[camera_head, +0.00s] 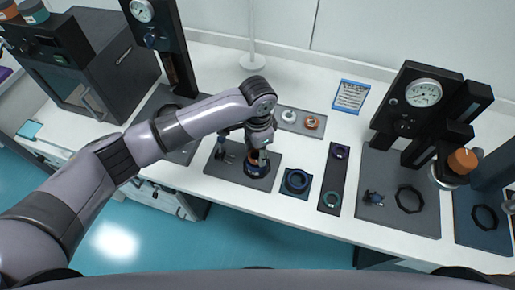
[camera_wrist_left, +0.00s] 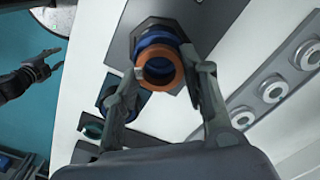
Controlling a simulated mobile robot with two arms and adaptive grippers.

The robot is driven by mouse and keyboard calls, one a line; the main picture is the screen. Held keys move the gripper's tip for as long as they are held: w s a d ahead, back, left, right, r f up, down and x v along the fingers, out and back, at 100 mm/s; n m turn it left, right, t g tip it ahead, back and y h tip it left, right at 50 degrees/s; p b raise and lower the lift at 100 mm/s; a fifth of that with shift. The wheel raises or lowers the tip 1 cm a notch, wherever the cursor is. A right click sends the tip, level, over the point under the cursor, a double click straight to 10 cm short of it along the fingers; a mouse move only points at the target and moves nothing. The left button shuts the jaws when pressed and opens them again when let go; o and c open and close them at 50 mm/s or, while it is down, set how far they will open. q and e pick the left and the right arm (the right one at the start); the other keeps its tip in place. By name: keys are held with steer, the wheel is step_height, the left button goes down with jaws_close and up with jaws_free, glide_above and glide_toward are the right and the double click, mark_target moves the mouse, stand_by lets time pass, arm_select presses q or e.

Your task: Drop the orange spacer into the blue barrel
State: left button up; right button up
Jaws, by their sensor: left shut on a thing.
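My left gripper (camera_head: 256,153) is shut on the orange spacer (camera_wrist_left: 161,68), a ring held between the two fingertips (camera_wrist_left: 165,75) in the left wrist view. The blue barrel (camera_head: 257,169) stands on a dark mat below the gripper in the head view. In the wrist view the blue barrel (camera_wrist_left: 154,38) shows right behind the ring, partly covered by it. I cannot tell whether the ring touches the barrel's rim. My right gripper (camera_wrist_left: 38,70) shows at the left of the wrist view, apart from the table, with its fingers spread and nothing between them.
A dark blue ring (camera_head: 297,181) lies on a mat right of the barrel, and a dark strip (camera_head: 333,180) carries more rings. A plate with a white and an orange ring (camera_head: 312,122) lies behind. Gauge stands (camera_head: 423,93) rise at right and back left.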

stand_by(0.4)
arm_select(q)
steer(key=shift+f, duration=0.4)
steer(key=shift+p, duration=0.95)
stand_by(0.9)
steer(key=o, duration=1.1)
steer(key=shift+f, duration=0.1)
